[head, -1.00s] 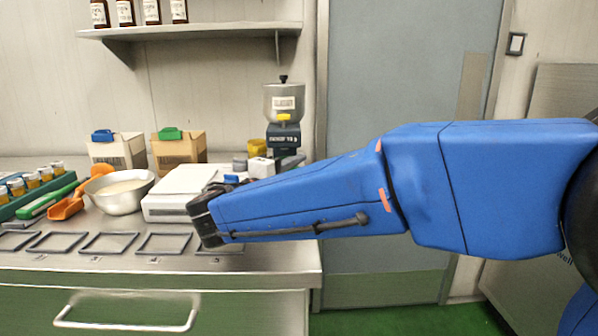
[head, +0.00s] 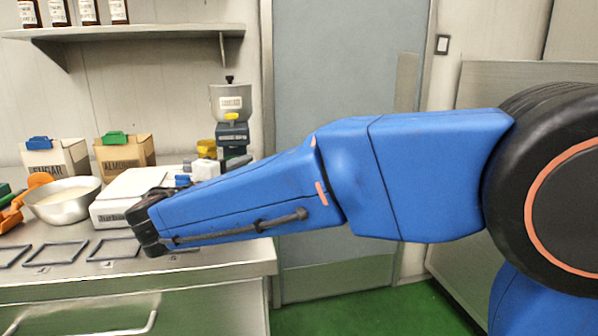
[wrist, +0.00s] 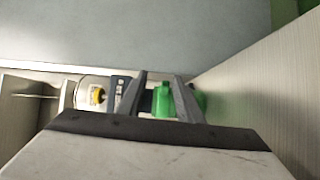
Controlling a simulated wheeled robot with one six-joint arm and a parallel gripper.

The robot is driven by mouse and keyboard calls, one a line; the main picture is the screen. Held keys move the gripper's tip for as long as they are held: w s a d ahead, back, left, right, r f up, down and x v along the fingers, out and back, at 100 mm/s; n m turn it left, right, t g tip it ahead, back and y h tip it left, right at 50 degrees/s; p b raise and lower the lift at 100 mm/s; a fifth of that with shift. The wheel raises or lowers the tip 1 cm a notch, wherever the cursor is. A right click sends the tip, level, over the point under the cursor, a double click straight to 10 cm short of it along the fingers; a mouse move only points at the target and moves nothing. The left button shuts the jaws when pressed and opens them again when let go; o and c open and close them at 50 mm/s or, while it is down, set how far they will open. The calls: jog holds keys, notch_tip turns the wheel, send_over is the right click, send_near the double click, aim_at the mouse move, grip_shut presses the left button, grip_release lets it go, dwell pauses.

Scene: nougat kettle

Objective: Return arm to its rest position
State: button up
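My blue arm reaches in from the right across the middle of the head view. My gripper (head: 142,230), dark, is at its left end, over or in front of the counter's right part; its fingers are hard to make out there. In the wrist view my gripper (wrist: 164,95) shows two grey fingers apart. A green object (wrist: 163,101) shows between them and past the right finger, seemingly behind them. I see nothing clearly held.
A white scale (head: 125,195), a steel bowl (head: 65,203), two cardboard boxes (head: 55,160) and a hopper dispenser (head: 231,105) stand on the counter. Dark square frames (head: 55,253) lie along its front. A grey door (head: 335,90) and open green floor (head: 370,308) lie beyond the counter's right end.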

jog(key=shift+w+d, duration=0.15)
jog(key=shift+d, duration=0.55)
jog(key=s+d+f+m+g+h, duration=0.1)
jog(key=d+f+m+g, duration=0.2)
jog(key=d, duration=0.9)
jog(key=s+d+f+m+g+h, duration=0.1)
jog(key=d+f+g, duration=0.25)
jog(key=d, duration=0.85)
jog(key=s+d+f+m+g+y, duration=0.1)
jog(key=s+d+f+g, duration=0.2)
jog(key=d, duration=0.4)
jog(key=s+d+f+m+g+y, duration=0.1)
jog(key=s+d+f+m+g, duration=0.15)
jog(key=s+d, duration=0.35)
jog(key=s+d+f+m+y, duration=0.2)
jog(key=s+f, duration=0.3)
jog(key=s, duration=0.4)
jog(key=s+d+f+m+y, duration=0.2)
jog(key=s+f+m+y, duration=0.2)
jog(key=s, duration=0.5)
notch_tip(320, 180, down, 2)
